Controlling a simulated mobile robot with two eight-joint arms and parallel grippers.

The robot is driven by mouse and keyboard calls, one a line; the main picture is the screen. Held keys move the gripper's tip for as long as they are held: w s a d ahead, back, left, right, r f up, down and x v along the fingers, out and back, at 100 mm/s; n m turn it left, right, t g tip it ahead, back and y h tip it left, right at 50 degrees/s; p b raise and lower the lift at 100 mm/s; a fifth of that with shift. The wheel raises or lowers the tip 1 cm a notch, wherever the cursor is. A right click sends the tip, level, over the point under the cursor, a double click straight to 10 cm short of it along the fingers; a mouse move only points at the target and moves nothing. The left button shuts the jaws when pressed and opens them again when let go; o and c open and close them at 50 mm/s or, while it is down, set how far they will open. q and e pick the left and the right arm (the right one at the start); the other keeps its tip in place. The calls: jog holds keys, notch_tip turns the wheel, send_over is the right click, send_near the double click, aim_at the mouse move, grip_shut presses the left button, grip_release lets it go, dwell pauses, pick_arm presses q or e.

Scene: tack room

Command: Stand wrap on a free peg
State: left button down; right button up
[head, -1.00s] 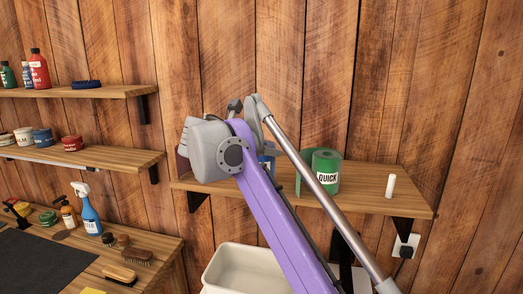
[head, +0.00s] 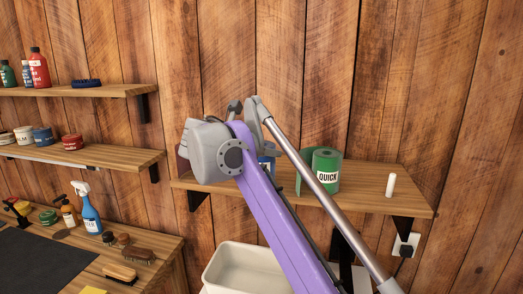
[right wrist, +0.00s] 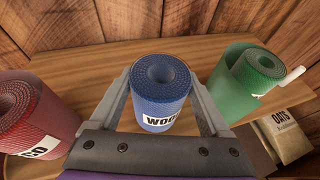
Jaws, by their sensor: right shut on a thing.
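A blue rolled wrap (right wrist: 161,90) with a white label stands upright between the fingers of my right gripper (right wrist: 165,105) in the right wrist view. The gripper is shut on it. In the head view my right wrist hides most of this wrap. I cannot tell whether its base touches the shelf. A green wrap (head: 325,170) labelled QUICK, with a loose end, stands on the shelf to its right. A red wrap (right wrist: 32,115) stands to its left. A bare white peg (head: 390,185) rises near the shelf's right end, partly hidden behind the green wrap in the wrist view.
The wooden shelf (head: 405,205) is fixed to a plank wall. Below it are a pale bin (head: 225,268) and an OATS package (right wrist: 290,132). Two shelves with bottles and tins, and a bench with brushes and a blue spray bottle (head: 89,212), are at left.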

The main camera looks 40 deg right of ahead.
pick_arm(q)
jog(key=shift+s+f, duration=0.15)
jog(key=shift+f, duration=0.2)
pick_arm(e)
jog(key=shift+f, duration=0.5)
jog(key=o, duration=1.2)
jog(key=shift+c, duration=0.2)
jog(key=shift+r, duration=0.1)
pick_arm(q)
jog(key=shift+r, duration=0.1)
pick_arm(e)
jog(key=shift+a, duration=0.15)
pick_arm(q)
jog(key=r, duration=0.1)
jog(key=w+r+p, duration=0.1)
jog(key=r+p, duration=0.1)
jog(key=shift+w+r, duration=0.1)
jog(key=shift+w, duration=0.2)
pick_arm(e)
jog(key=v, duration=1)
jog(key=shift+s+a+r, duration=0.15)
jog(key=shift+a+r, duration=0.05)
jog(key=shift+a, duration=0.15)
